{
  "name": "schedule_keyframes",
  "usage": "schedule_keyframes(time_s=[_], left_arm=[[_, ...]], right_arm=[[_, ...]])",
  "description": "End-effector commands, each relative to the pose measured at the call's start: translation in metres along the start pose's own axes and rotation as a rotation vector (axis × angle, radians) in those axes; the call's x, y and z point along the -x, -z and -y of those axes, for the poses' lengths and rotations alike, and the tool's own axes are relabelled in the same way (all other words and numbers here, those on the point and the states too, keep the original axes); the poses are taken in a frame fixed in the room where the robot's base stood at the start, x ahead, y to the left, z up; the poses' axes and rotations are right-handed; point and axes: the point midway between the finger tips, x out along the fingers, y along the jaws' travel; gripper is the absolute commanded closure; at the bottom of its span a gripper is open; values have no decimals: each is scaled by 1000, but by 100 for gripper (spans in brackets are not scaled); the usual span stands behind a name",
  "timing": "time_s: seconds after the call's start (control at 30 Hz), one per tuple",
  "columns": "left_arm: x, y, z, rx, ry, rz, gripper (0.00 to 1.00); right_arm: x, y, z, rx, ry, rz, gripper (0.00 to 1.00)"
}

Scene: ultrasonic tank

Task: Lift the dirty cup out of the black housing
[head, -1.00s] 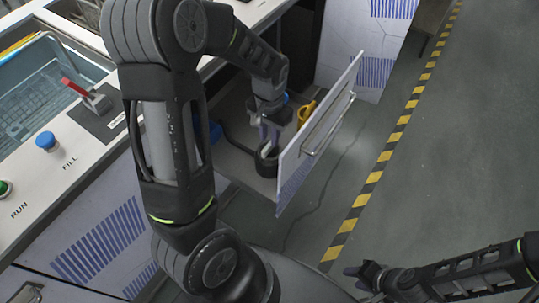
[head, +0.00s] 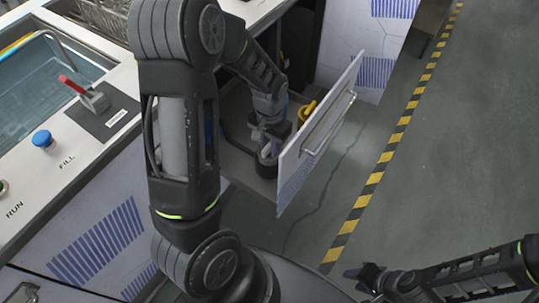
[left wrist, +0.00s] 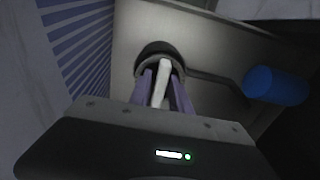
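The black housing (head: 266,170) stands in the pulled-out drawer, and its curved dark rim (left wrist: 160,47) shows in the left wrist view. A pale upright piece (left wrist: 160,82), which seems to be part of the dirty cup, stands at the housing's mouth. The rest of the cup is hidden. My left gripper (head: 269,150) points down at the housing. Its purple fingers (left wrist: 162,95) are apart, one on each side of the pale piece; whether they touch it is unclear. My right gripper (head: 362,278) is low at the right, far from the drawer, too small and dark to read.
The drawer front (head: 318,135) with its bar handle rises just right of my left gripper. A yellow object (head: 307,112) lies behind the housing. A blue cylinder (left wrist: 276,86) lies to its right in the wrist view. The water tank (head: 40,85) and control panel are at left.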

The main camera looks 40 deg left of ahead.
Motion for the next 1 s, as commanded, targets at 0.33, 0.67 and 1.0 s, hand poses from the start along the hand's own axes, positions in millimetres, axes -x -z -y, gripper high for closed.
schedule_keyframes(time_s=[0.33,0.67,1.0], left_arm=[[0,0,0,0,0,0,90],[0,0,0,0,0,0,100],[0,0,0,0,0,-1,100]], right_arm=[[0,0,0,0,0,0,64],[0,0,0,0,0,0,64],[0,0,0,0,0,0,64]])
